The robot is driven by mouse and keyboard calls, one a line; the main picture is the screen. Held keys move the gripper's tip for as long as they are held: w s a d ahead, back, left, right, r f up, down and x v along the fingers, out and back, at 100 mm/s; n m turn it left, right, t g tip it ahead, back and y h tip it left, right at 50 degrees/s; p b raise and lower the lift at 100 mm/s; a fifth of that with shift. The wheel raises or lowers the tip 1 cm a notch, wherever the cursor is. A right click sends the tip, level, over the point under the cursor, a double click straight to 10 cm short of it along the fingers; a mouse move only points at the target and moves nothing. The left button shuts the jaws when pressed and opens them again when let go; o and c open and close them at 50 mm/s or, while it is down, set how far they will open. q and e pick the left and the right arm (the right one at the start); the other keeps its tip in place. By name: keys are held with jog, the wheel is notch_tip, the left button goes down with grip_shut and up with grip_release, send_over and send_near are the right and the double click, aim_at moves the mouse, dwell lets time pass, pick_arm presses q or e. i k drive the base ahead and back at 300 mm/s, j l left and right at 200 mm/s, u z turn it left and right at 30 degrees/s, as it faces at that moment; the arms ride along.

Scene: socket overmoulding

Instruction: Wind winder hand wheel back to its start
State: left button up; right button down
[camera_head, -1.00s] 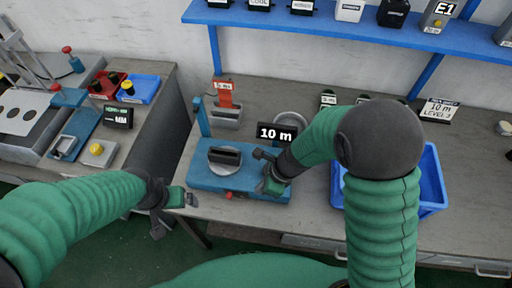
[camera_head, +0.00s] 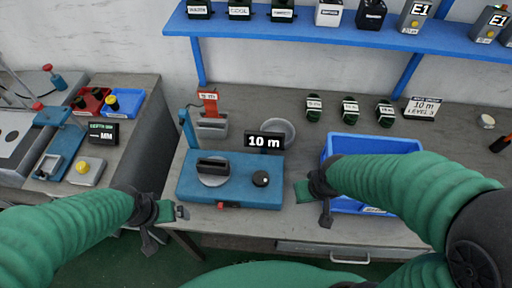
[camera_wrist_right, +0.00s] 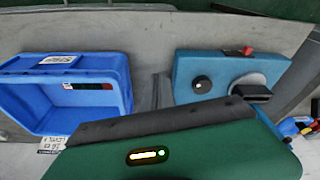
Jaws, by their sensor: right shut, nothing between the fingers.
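The blue winder (camera_head: 230,190) sits near the front edge of the bench, with a "10 m" display (camera_head: 264,142) behind it. On its top are a grey disc with a black bar (camera_head: 213,170) and a round black knob (camera_head: 261,179). I cannot tell which is the hand wheel. The winder also shows in the right wrist view (camera_wrist_right: 215,68), with its knob (camera_wrist_right: 201,84). My right gripper (camera_head: 310,198) is shut and empty, right of the winder and apart from it. My left gripper (camera_head: 168,218) is left of the winder near the bench edge; its jaw opening is unclear.
A blue bin (camera_head: 342,147) stands right of the winder, close to my right gripper. A grey bowl (camera_head: 279,130) and a red-topped stand (camera_head: 209,110) are behind the winder. A blue shelf (camera_head: 300,29) runs above. Several dark coils lie on the bench at the back.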

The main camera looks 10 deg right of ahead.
aim_at(260, 178)
jog(key=k+l+u, duration=0.1)
jog(key=u, duration=0.3)
jog(key=k+l+u, duration=0.15)
jog(key=u, duration=0.25)
jog(key=k+l+u, duration=0.2)
jog(key=u, duration=0.15)
